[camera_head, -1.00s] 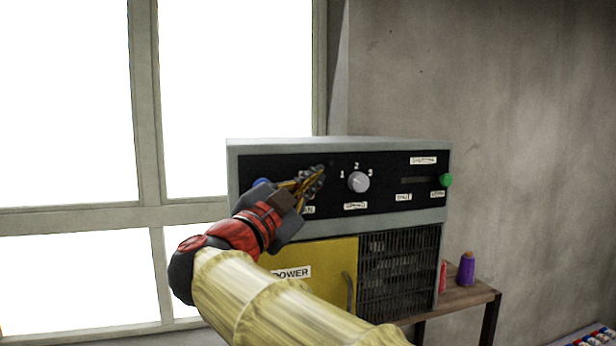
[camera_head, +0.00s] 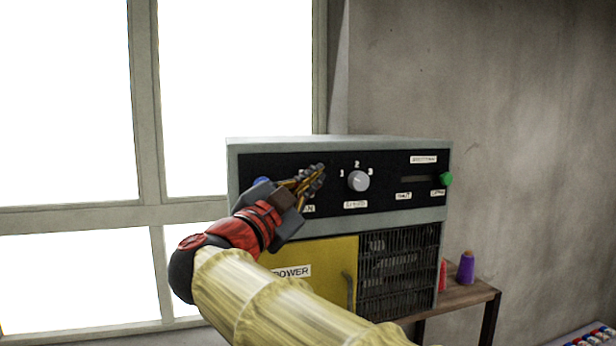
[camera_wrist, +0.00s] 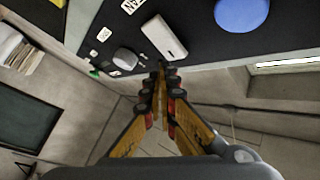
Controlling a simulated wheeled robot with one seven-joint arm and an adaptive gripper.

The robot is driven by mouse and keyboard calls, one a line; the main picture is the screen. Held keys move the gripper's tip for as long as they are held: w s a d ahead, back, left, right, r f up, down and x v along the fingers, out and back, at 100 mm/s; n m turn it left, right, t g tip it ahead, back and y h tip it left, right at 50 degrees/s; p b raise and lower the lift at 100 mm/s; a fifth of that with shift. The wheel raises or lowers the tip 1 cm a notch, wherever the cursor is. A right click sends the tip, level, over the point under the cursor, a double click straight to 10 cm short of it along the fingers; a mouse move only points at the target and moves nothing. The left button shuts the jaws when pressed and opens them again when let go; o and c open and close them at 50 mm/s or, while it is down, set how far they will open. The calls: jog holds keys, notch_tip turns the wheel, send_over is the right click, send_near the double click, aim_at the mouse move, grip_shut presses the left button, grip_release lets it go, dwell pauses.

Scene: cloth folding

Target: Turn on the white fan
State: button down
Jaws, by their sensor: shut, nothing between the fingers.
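A grey box unit (camera_head: 338,145) with a black control panel (camera_head: 270,165) stands by the window. In the wrist view, a white switch (camera_wrist: 165,38) sits on the panel (camera_wrist: 200,55) beside a label reading "FAN" (camera_wrist: 131,6). In the head view my gripper hides this switch, and only part of the label (camera_head: 309,209) shows. My gripper (camera_head: 319,172) is shut and empty, in front of the panel's left part. In the wrist view its fingertips (camera_wrist: 163,72) are close to the near end of the white switch; I cannot tell whether they touch.
A grey knob (camera_head: 358,181) marked 1, 2, 3 sits right of my gripper. A blue button (camera_head: 262,182) is partly hidden left of it. A green knob (camera_head: 446,180) is at the far right. A yellow door (camera_head: 325,262) is below. Spools (camera_head: 466,268) stand on a wooden table (camera_head: 470,294).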

jog(key=shift+w+r, duration=0.1)
jog(key=shift+w, duration=0.05)
jog(key=shift+w+a, duration=0.1)
jog(key=shift+w, duration=0.2)
jog(key=shift+w+a+p, duration=0.1)
jog(key=shift+w+p, duration=0.25)
jog(key=shift+p, duration=0.05)
dwell(0.7)
jog(key=shift+s, duration=0.15)
jog(key=shift+s+d+b, duration=0.2)
jog(key=shift+s+b, duration=0.2)
jog(key=shift+s, duration=0.3)
jog(key=s, duration=0.1)
jog(key=s+d+b, duration=0.1)
jog(key=s, duration=0.1)
jog(key=s+b, duration=0.1)
jog(key=shift+s+d+f, duration=0.2)
jog(key=shift+s+f, duration=0.2)
